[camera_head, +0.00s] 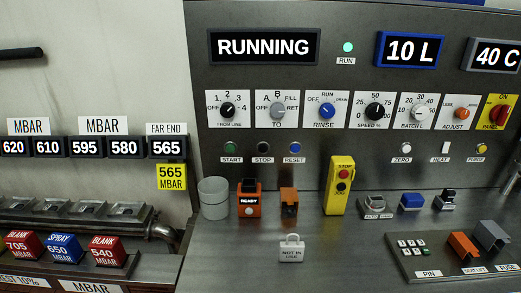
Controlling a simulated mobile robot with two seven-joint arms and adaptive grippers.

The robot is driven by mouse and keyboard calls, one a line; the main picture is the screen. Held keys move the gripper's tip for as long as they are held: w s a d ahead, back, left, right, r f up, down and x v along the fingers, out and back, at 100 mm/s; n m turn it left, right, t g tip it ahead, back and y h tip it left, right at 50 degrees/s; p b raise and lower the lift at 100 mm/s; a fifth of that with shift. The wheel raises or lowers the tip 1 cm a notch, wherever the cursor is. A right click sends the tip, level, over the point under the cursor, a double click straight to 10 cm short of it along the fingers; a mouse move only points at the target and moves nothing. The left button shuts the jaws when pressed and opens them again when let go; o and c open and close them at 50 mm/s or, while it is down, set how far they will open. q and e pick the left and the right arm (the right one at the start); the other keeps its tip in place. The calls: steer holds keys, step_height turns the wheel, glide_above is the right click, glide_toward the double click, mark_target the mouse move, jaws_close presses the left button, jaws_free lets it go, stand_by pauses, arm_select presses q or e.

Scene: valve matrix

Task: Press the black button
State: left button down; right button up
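A small round black button (263,148), labelled STOP, is in the row under the knobs on the grey control panel (340,175). A green button (230,148), labelled START, is to its left. A blue button (295,148), labelled RESET, is to its right. Nothing covers the black button. I cannot tell whether it is pressed in. No gripper is clearly visible. A dark part is cut off at the right edge, and I cannot tell whether it belongs to my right gripper. My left gripper is not in view.
The display (264,47) reads RUNNING, and the green RUN lamp (348,47) is lit. On the bench below stand a grey cup (213,198), an orange READY box (250,200) and a yellow stop box (340,185).

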steer(key=shift+s+f, duration=0.25)
steer(key=shift+s, duration=0.05)
